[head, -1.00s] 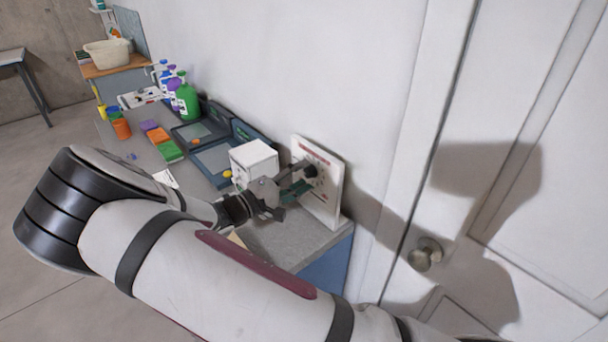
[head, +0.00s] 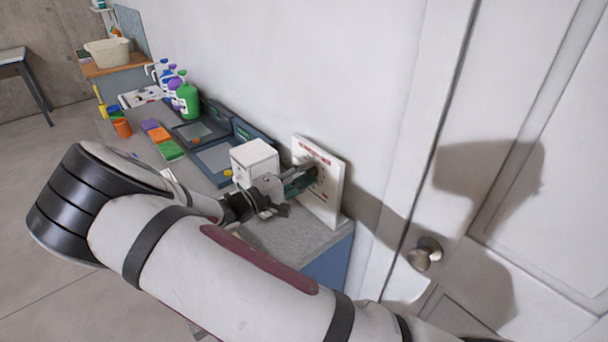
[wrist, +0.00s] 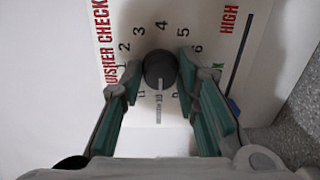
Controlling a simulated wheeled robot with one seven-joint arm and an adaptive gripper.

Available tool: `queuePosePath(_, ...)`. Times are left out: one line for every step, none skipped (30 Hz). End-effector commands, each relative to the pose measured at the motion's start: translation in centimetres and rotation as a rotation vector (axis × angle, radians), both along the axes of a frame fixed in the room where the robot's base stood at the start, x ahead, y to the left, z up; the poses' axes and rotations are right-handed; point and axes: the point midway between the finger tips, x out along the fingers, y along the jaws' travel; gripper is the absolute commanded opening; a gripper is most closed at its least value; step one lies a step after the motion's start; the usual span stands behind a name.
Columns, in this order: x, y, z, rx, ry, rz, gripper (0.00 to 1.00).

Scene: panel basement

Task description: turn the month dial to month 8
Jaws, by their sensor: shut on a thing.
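The month dial (wrist: 161,69) is a dark round knob on a white panel with red lettering (wrist: 104,45). Numbers 1 to 6 show around its upper side, and a pale mark shows on its lower side. More print below it is too small to read surely. My gripper (wrist: 159,74) has its green-padded fingers on the left and right sides of the knob, shut on it. In the head view the panel (head: 326,190) stands upright against the wall, and my gripper (head: 308,176) reaches its face and hides the dial.
A white box (head: 254,160) stands on the grey counter close to my gripper. A door with a round knob (head: 425,254) is at the right.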

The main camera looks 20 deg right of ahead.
Motion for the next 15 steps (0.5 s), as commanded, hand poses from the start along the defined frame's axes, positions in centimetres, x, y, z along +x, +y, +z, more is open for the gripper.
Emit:
queuePosePath(-0.03, -0.02, -0.08, -0.004, 0.014, 0.000, 0.01)
queuePosePath(-0.03, -0.03, -0.08, -0.007, 0.023, 0.000, 0.01)
queuePosePath(-0.03, -0.03, -0.08, -0.014, 0.040, 0.000, 0.01)
queuePosePath(-0.04, -0.03, -0.09, -0.020, 0.052, 0.000, 0.01)
queuePosePath(-0.04, -0.03, -0.09, -0.025, 0.069, 0.000, 0.01)
queuePosePath(-0.05, -0.02, -0.09, -0.034, 0.091, 0.000, 0.01)
queuePosePath(-0.05, -0.02, -0.10, -0.042, 0.110, 0.000, 0.01)
queuePosePath(-0.04, -0.02, -0.10, -0.050, 0.130, 0.000, 0.01)
queuePosePath(-0.04, -0.01, -0.10, -0.061, 0.159, 0.000, 0.01)
queuePosePath(-0.04, -0.01, -0.10, -0.071, 0.182, 0.001, 0.01)
queuePosePath(-0.05, 0.00, -0.10, -0.081, 0.206, 0.001, 0.01)
queuePosePath(-0.05, 0.00, -0.10, -0.095, 0.239, 0.000, 0.01)
queuePosePath(-0.06, 0.00, -0.11, -0.105, 0.265, 0.000, 0.01)
queuePosePath(-0.06, -0.01, -0.12, -0.117, 0.292, 0.000, 0.01)
queuePosePath(-0.07, -0.02, -0.13, -0.131, 0.327, 0.000, 0.01)
